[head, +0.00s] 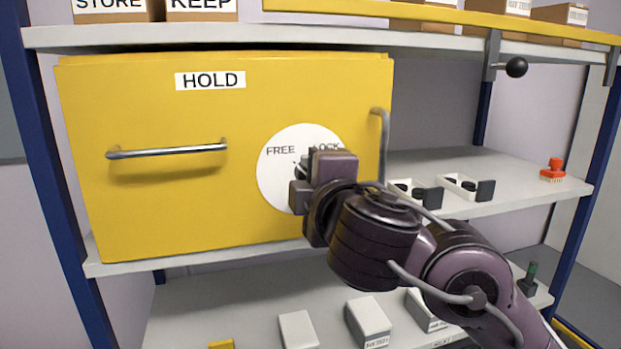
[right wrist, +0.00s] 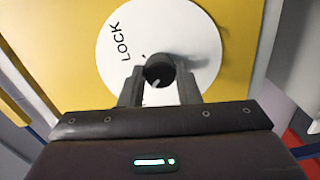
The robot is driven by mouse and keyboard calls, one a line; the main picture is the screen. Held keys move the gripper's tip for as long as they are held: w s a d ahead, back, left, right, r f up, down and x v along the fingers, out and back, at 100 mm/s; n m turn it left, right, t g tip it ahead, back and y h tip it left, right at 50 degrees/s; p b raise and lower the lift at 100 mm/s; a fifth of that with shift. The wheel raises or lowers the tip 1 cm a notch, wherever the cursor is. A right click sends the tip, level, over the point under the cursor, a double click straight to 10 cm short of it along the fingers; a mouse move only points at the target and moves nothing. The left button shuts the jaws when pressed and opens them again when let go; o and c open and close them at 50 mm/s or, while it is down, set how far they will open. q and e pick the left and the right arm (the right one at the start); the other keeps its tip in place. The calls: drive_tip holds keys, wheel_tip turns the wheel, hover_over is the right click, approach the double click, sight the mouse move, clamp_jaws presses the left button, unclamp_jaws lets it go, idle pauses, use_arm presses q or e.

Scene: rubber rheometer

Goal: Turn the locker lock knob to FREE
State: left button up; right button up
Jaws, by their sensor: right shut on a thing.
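The yellow locker (head: 130,190) with a HOLD label stands on the middle shelf. Its white round dial (head: 275,175) reads FREE on the left and LOCK on the right. My right gripper (head: 305,178) is at the dial and covers most of the knob in the head view. In the right wrist view, the black lock knob (right wrist: 159,70) sits between the two fingers of my right gripper (right wrist: 160,88), which is shut on it. A light mark shows on the knob. LOCK is readable on the dial (right wrist: 125,60) there; FREE is not seen in that view. My left gripper is not in view.
The locker has a horizontal handle (head: 167,151) at left and a vertical handle (head: 383,140) at right, close to my right arm. A ball-ended lever (head: 516,67) hangs from the upper shelf. White trays (head: 460,184) and a red item (head: 553,170) stand right of the locker.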

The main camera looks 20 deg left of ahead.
drive_tip(key=o, duration=1)
drive_tip(key=shift+c, duration=0.2)
drive_tip(key=v, duration=0.7)
drive_tip(key=shift+s+d, duration=0.25)
drive_tip(key=shift+s, duration=0.1)
drive_tip(key=shift+f, duration=0.1)
